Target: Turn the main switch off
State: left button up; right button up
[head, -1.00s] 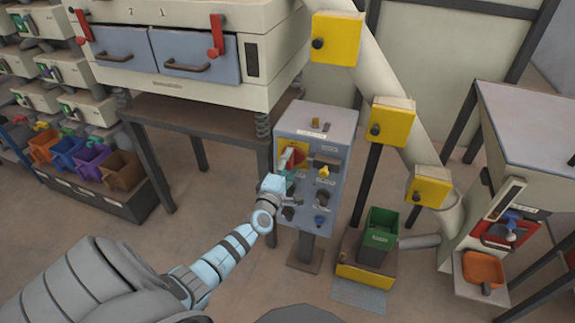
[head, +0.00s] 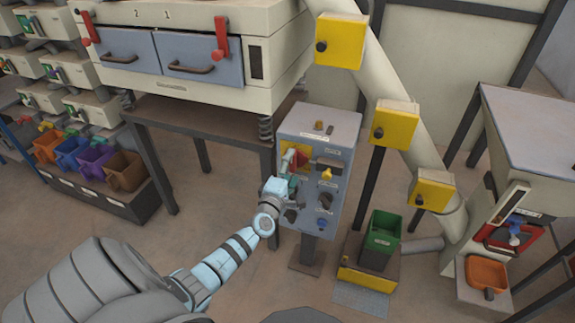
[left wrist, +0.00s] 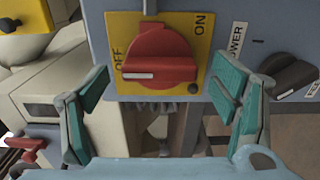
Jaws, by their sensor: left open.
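The main switch is a red rotary knob (left wrist: 158,58) on a yellow plate (left wrist: 203,22) marked OFF at left and ON at right in the left wrist view. The knob's white mark lies at its left end, close to the OFF lettering. In the head view the red knob (head: 302,160) shows at the upper left of the grey control panel (head: 325,125), partly hidden. My left gripper (left wrist: 168,97) is open and empty, its teal-padded fingers spread left and right of the knob, in front of the panel. I cannot tell any contact. My right gripper is out of view.
Other knobs, including a yellow one (head: 327,174), share the panel. A large oven-like cabinet (head: 185,95) stands behind left; a green bin (head: 382,238) and yellow boxes (head: 394,124) are at right.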

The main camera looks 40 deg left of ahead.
pick_arm(q)
jog(key=v, duration=1.1)
jog(key=shift+s+d, duration=0.15)
jog(key=shift+s, duration=0.2)
dwell(1.2)
